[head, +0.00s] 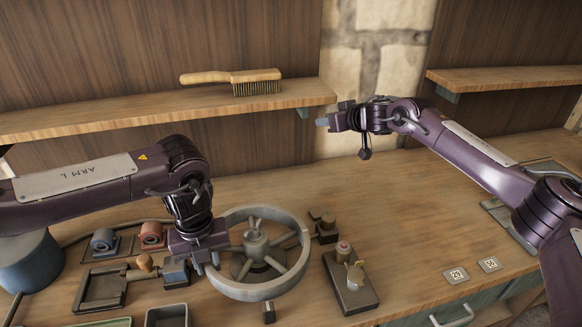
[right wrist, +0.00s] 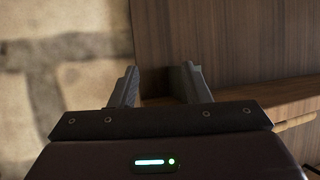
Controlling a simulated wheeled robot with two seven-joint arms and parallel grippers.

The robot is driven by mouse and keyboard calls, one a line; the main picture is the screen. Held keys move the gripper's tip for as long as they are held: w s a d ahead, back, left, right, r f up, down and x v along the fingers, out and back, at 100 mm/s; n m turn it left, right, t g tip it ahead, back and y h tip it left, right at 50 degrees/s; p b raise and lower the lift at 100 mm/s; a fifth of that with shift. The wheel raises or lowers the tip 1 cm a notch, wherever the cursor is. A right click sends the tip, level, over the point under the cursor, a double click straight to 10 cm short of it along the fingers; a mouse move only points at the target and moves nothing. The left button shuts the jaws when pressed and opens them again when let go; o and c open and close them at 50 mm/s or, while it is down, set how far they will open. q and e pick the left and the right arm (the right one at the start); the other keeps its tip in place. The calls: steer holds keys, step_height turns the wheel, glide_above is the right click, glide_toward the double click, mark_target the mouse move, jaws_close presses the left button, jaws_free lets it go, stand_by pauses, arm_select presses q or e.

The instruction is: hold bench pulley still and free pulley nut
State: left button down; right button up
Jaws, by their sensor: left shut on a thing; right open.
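The bench pulley (head: 290,282) is a large grey spoked wheel lying flat over the bench. The pulley nut (head: 254,229) shows as a winged piece on top of the hub at its middle. My left gripper (head: 208,264) is at the left side of the pulley and shut on its rim; the fingertips are partly hidden. My right gripper (head: 322,122) is raised in front of the stone strip, behind and to the right of the pulley, well apart from it. In the right wrist view the right gripper (right wrist: 160,85) has its two fingers apart with nothing between them.
A brush (head: 235,80) lies on the upper shelf (head: 160,117). A dark block with a small winged piece (head: 352,285) stands right of the pulley. Red and blue rolls (head: 150,235) and a vise-like tool (head: 105,287) are at left.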

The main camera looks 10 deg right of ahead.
steer(key=s+a+n+g+y, duration=0.3)
steer(key=a+n, duration=0.4)
steer(key=a, duration=0.7)
steer(key=n+g+h, duration=0.7)
steer(key=n+g, duration=0.2)
steer(key=n, duration=0.8)
glide_above(254, 230)
step_height(254, 230, down, 11)
steer(key=shift+s, duration=0.1)
jaws_close()
steer(key=n, duration=0.5)
